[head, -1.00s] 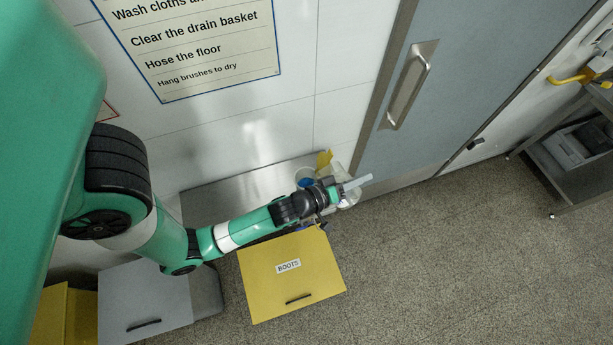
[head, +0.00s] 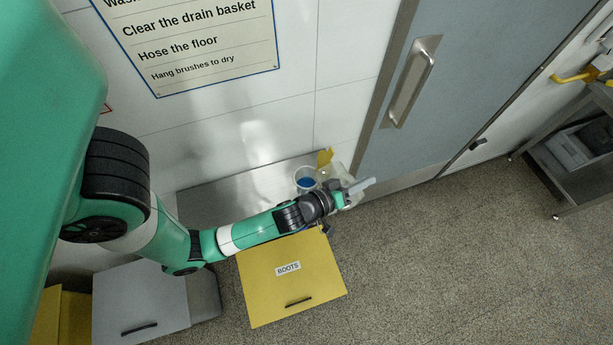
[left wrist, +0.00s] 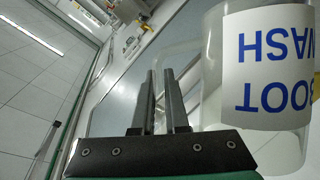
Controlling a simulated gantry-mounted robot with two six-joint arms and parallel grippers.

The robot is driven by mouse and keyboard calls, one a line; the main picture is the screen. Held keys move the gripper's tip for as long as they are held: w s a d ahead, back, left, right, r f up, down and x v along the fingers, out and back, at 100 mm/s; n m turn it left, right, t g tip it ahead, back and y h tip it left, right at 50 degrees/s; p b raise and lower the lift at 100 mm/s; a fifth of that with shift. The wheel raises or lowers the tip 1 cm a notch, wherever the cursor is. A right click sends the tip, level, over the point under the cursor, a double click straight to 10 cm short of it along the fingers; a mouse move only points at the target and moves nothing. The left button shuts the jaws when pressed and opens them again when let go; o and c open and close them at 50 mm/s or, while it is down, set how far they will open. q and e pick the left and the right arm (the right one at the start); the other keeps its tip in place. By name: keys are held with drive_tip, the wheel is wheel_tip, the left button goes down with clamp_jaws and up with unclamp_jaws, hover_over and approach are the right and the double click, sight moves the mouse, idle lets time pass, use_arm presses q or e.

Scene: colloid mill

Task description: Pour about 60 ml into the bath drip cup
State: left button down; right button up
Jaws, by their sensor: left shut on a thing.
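My left gripper (head: 354,191) is shut at the far end of my outstretched arm, beside a clear jug (head: 339,177). In the left wrist view the gripper's two grey fingers (left wrist: 163,95) stand close together beside the jug's wall (left wrist: 211,75). The jug's white label reads BOOT WASH upside down in that view. A round pale cup (head: 306,173) with blue inside sits left of the jug, just behind my wrist. I cannot tell whether it is the drip cup. The jug's contents are not clear. My right gripper is not in view.
A grey metal surface (head: 225,195) runs along the wall under the cup. A yellow item (head: 325,157) stands behind it. A yellow BOOTS box (head: 275,290) and a grey lidded box (head: 135,290) lie in front. A door (head: 455,85) is at right. The floor is open at right.

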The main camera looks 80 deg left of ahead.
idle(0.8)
use_arm(q)
drive_tip(key=shift+w+d+f+b, duration=0.1)
drive_tip(key=shift+f+b, duration=0.25)
drive_tip(key=shift+b, duration=0.1)
drive_tip(key=w+d+f+m+g+y+b, duration=0.1)
drive_tip(key=w+d+f+m+g+b, duration=0.1)
drive_tip(key=f, duration=0.6)
drive_tip(key=w+d+f+m+g+y+b, duration=0.2)
drive_tip(key=f+m+b, duration=0.2)
drive_tip(key=f+b, duration=0.2)
wheel_tip(320, 180, down, 2)
